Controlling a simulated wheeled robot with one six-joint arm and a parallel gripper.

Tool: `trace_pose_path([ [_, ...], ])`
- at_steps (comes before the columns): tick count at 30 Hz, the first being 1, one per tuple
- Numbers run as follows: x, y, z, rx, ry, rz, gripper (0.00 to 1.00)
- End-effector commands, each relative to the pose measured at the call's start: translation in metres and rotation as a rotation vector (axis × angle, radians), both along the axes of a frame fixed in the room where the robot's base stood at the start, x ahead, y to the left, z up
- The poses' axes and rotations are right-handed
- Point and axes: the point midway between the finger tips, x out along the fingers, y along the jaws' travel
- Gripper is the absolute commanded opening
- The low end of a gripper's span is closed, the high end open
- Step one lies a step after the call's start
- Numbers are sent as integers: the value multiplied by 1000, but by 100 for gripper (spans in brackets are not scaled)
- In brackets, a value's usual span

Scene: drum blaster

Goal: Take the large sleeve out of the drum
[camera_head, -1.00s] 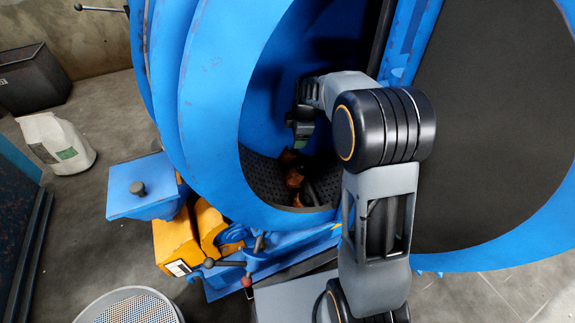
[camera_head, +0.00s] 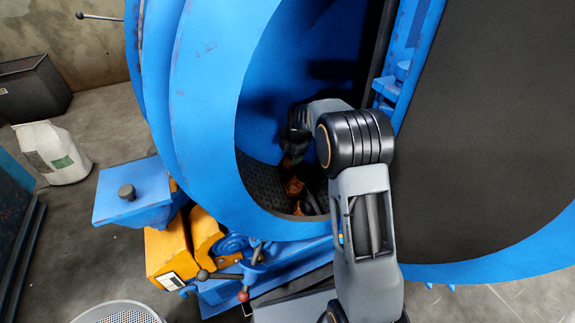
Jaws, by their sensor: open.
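The blue drum (camera_head: 215,130) stands open with its round mouth facing me. Several rusty brown parts (camera_head: 294,187) and dark parts lie on the perforated dark floor (camera_head: 262,188) inside it. I cannot tell which of them is the large sleeve, as my arm covers part of the heap. My gripper (camera_head: 295,160) is inside the drum mouth, pointing down just above the parts. It is open, and its fingertips are dark and hard to make out against the heap. Nothing is visibly held.
The drum's open door (camera_head: 490,130) fills the right side. A blue hopper with a knob (camera_head: 135,195) and a yellow motor housing (camera_head: 170,255) stand at the lower left. A perforated round basket (camera_head: 118,313) is at the bottom edge.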

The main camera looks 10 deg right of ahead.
Motion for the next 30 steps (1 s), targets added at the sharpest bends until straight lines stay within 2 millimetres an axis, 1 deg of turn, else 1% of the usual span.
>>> trace_pose_path([
  [5,1,0,-8,0,1,-1,71],
  [8,4,0,-19,1,1,-1,71],
  [12,8,-1,-39,1,2,-1,71],
  [15,12,1,-49,1,2,-1,71],
  [18,14,2,-53,0,0,-1,71],
  [23,14,2,-52,0,0,-1,71],
  [24,14,2,-52,0,0,-1,70],
  [26,14,2,-51,0,0,-1,65],
  [30,14,2,-51,0,0,-1,51],
])
